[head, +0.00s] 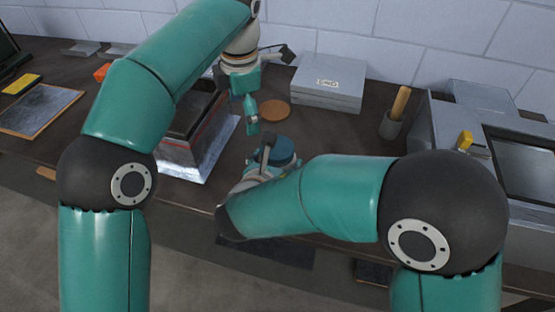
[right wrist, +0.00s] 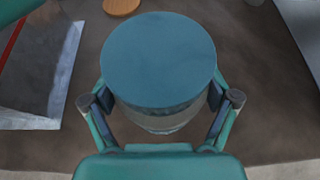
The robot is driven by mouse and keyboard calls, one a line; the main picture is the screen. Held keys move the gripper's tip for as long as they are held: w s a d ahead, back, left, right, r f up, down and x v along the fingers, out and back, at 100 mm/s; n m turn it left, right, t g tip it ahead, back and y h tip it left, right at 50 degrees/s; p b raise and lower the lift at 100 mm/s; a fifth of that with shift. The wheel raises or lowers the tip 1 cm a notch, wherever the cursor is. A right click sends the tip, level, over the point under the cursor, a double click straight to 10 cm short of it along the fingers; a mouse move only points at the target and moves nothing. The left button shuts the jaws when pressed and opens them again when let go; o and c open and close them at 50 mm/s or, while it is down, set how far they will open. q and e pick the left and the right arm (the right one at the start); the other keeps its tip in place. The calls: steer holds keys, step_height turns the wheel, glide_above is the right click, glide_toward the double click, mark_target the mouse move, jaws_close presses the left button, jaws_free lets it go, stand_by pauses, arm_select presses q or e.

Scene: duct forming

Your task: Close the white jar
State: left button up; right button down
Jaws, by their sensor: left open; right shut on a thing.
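The white jar (right wrist: 160,124) is between the fingers of my right gripper (right wrist: 161,103), which is shut on its pale body. A blue round lid (right wrist: 158,58) covers the jar's top in the right wrist view; whether it is fully seated I cannot tell. In the head view the blue lid (head: 283,150) shows beside my right gripper (head: 265,160), and the jar's body is mostly hidden by my right arm. My left gripper (head: 252,120) is open and empty, pointing down, above and to the left of the lid.
A wooden disc (head: 275,109) lies behind the jar. Grey boxes (head: 328,82) are at the back, and a cup with a wooden handle (head: 391,124) stands to the right. The bench edge is near the jar.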

arm_select(q)
glide_above(277, 147)
steer(key=w, duration=0.2)
steer(key=shift+a+r+h, duration=0.15)
steer(key=shift+a+h, duration=0.15)
steer(key=shift+a, duration=0.05)
steer(key=shift+s+d+r+n+g, duration=0.2)
steer(key=shift+s+d+r, duration=0.1)
steer(key=shift+s+r, duration=0.15)
steer(key=shift+s+d+r+n+g, duration=0.2)
steer(key=shift+s+d+r, duration=0.1)
steer(key=shift+r, duration=0.2)
steer(key=shift+s+a+r, duration=0.15)
steer(key=shift+s+r, duration=0.05)
steer(key=shift+r, duration=0.05)
steer(key=shift+a+r, duration=0.1)
steer(key=shift+f, duration=4.05)
